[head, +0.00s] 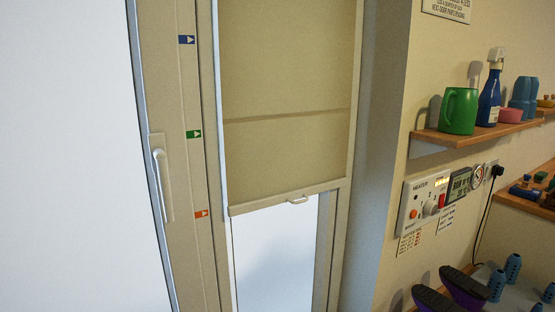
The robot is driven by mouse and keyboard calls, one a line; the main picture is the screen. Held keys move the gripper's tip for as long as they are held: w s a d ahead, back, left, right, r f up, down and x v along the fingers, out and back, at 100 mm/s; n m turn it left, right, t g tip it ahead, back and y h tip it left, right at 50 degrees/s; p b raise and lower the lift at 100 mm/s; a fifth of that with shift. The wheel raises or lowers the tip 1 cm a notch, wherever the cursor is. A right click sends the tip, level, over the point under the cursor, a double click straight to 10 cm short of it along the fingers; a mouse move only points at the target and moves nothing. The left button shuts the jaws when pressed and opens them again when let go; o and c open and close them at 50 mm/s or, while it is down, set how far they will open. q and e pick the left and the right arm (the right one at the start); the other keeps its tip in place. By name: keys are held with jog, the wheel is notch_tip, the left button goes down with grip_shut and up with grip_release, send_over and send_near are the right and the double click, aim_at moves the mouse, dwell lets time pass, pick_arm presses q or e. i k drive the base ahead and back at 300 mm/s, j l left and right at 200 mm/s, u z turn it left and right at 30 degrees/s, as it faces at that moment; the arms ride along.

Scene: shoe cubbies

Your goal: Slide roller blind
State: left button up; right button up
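A beige roller blind (285,80) hangs in a door or window frame in the head view. It covers the upper and middle part of the opening, with a faint horizontal band across it. Its bottom bar (260,203) carries a small light pull handle (298,200). Below the bar, a bright pane (275,260) is uncovered. On the frame strip to the left are a blue arrow marker (187,40), a green one (194,134) and an orange one (202,214). The bar is close to the orange marker's height. Neither of my grippers is in view.
A vertical door handle (162,185) sticks out left of the blind. On the right wall, a wooden shelf (470,140) holds a green mug (459,111) and a blue bottle (489,102). A heater panel (424,200) is below. Purple shoes (465,288) are at the lower right.

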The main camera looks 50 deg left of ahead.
aim_at(272, 161)
jog(key=u, duration=1.4)
